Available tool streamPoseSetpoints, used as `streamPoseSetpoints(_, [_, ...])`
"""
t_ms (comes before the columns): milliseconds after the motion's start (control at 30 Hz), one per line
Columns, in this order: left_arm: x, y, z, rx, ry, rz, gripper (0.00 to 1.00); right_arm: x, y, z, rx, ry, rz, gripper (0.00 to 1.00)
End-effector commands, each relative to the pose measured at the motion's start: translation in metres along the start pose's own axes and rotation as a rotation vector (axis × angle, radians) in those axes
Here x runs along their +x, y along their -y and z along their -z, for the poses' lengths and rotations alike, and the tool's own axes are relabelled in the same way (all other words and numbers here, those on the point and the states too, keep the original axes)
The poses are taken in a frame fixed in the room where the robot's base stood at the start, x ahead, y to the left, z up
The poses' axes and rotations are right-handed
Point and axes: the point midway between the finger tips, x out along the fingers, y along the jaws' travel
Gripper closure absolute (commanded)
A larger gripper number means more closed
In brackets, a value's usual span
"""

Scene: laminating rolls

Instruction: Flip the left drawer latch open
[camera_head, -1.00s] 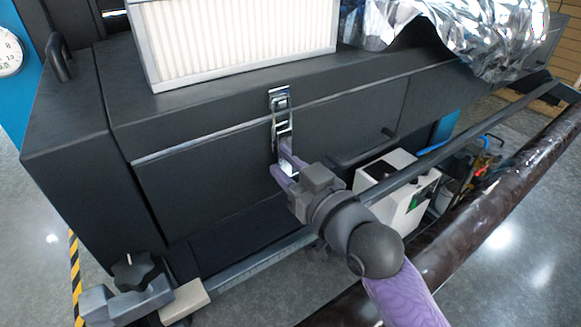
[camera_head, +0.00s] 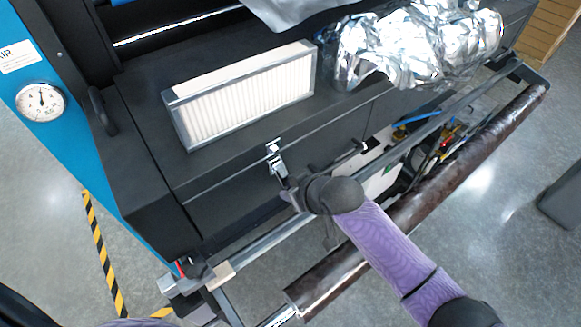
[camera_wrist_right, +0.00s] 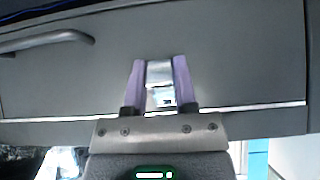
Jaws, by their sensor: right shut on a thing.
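The left drawer latch (camera_head: 274,155) is a shiny metal piece on the black cabinet front, across the seam above the drawer front (camera_head: 235,193). My right gripper (camera_head: 284,183) is at the latch's lower end. In the right wrist view, the two purple fingers of my right gripper (camera_wrist_right: 158,66) stand on either side of the metal latch (camera_wrist_right: 160,77) and are shut on it. The head view does not show clearly whether the latch is flipped open, as its lower part is partly hidden by the gripper. My left gripper is not in view.
A white pleated filter (camera_head: 245,98) and crumpled silver foil (camera_head: 415,45) lie on the cabinet top. A dark roll (camera_head: 440,185) and a grey rail (camera_head: 255,243) run in front. A bar handle (camera_wrist_right: 45,42) is beside the latch.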

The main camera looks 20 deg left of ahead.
Motion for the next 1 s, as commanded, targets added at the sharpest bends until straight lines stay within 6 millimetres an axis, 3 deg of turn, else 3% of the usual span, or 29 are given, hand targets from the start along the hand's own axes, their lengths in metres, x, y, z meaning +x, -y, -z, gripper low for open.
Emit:
streamPoseSetpoints(33, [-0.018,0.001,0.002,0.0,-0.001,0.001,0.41,-0.009,0.0,0.009,-0.001,0.041,0.0,1.0])
streamPoseSetpoints(100, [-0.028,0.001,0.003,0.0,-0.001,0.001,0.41,-0.012,0.0,0.009,-0.001,0.107,-0.001,1.0])
streamPoseSetpoints(300, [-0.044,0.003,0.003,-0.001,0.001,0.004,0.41,-0.018,0.0,0.012,0.0,0.28,0.0,1.0])
streamPoseSetpoints(633, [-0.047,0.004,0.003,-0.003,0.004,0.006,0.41,-0.025,0.001,0.017,0.0,0.492,0.001,1.0])
streamPoseSetpoints(1000, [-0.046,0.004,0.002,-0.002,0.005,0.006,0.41,-0.029,0.0,0.021,0.001,0.59,0.0,1.0])
